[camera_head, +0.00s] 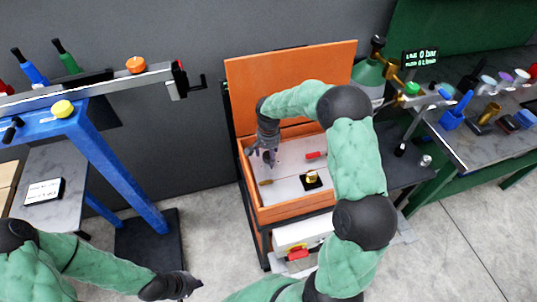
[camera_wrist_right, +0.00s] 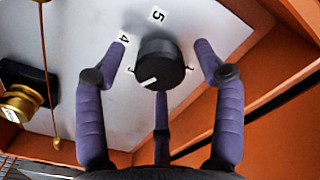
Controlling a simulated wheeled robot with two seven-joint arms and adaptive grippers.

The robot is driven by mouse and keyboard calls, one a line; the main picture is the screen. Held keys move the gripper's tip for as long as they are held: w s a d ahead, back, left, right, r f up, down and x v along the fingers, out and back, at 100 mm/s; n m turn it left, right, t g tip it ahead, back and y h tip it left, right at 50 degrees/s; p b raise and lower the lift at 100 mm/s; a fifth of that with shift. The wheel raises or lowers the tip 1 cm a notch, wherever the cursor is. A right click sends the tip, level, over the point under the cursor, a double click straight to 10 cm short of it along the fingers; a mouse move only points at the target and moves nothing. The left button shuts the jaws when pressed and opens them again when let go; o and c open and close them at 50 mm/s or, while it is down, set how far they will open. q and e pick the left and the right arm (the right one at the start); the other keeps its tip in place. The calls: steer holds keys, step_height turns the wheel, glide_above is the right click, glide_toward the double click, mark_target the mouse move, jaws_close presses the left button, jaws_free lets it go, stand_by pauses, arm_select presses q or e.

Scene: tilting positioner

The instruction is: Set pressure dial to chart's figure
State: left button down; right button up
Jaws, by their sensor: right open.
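The black round dial (camera_wrist_right: 160,63) sits on a pale panel (camera_wrist_right: 60,110) in the right wrist view, its white pointer mark toward the lower left. A 4 and a 5 are printed around it; other marks are too small to read surely. My right gripper (camera_wrist_right: 161,60) is open, its three purple fingers spread around the dial. In the head view the right gripper (camera_head: 268,157) is down in the orange box (camera_head: 290,92) and covers the dial. My left gripper (camera_head: 185,287) is low in the head view, away from the box; its finger opening is unclear.
A card with unreadable text (camera_head: 44,191) lies on the left grey table. A display (camera_head: 420,57) reads 0 bar. A brass fitting on a black base (camera_wrist_right: 20,103) and a red-handled part (camera_head: 315,155) sit near the dial. The orange box walls stand close around the right gripper.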

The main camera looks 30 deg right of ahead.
steer(key=shift+c, duration=0.2)
steer(key=c, duration=1.1)
steer(key=shift+n, duration=0.4)
steer(key=n+p, duration=0.1)
steer(key=n, duration=0.3)
steer(key=shift+n+p, duration=0.3)
steer(key=shift+p, duration=0.1)
steer(key=n+p, duration=0.2)
steer(key=n, duration=0.4)
steer(key=shift+n, duration=0.3)
steer(key=n+p, duration=0.2)
steer(key=n, duration=0.4)
steer(key=n+p, duration=0.1)
steer(key=n, duration=0.4)
steer(key=shift+n+p, duration=0.35)
steer(key=shift+n, duration=0.05)
